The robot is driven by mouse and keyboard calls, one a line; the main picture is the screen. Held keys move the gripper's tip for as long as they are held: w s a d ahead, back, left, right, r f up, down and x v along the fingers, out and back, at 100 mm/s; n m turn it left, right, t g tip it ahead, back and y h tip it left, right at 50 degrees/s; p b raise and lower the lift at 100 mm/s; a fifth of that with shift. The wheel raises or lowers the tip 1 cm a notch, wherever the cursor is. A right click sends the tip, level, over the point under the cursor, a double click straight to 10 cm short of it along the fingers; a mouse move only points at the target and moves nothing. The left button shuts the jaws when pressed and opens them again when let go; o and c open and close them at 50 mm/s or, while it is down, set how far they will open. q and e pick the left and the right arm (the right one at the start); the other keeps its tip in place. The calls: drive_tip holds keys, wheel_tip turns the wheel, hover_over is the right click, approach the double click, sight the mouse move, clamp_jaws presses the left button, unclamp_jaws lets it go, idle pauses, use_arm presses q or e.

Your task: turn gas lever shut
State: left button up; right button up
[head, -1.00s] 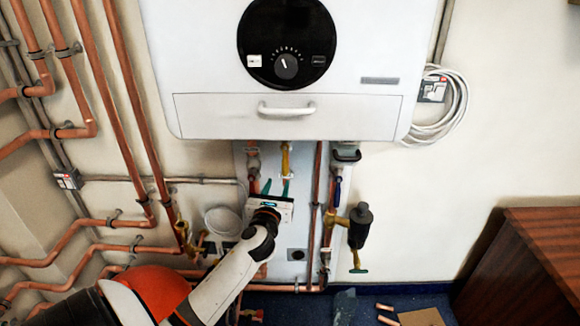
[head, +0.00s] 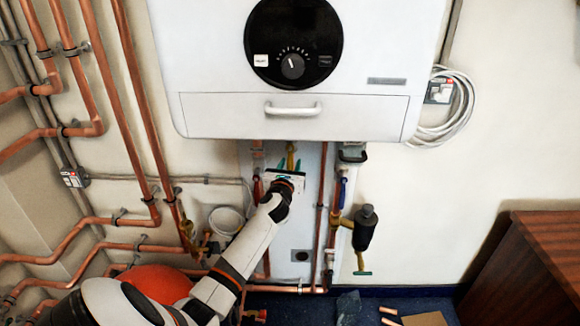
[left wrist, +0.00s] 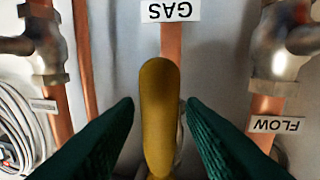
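The yellow gas lever (left wrist: 160,110) stands in the middle of the left wrist view, in front of the copper pipe under the upside-down GAS label (left wrist: 169,11). My left gripper (left wrist: 160,108) is open, with one dark green finger on each side of the lever and a gap visible on both sides. In the head view, my left gripper (head: 289,164) is just below the boiler, at the yellow fitting (head: 291,150). The lever itself is hard to make out there. My right gripper is not in view.
The white boiler (head: 240,115) hangs directly above. A silver valve (left wrist: 284,45) with a FLOW label (left wrist: 276,124) is close on the right; another (left wrist: 38,45) is on the left. A black cylinder fitting (head: 364,228) stands right of the arm. Copper pipes (head: 125,215) run along the left wall.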

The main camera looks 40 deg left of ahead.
use_arm(q)
clamp_jaws()
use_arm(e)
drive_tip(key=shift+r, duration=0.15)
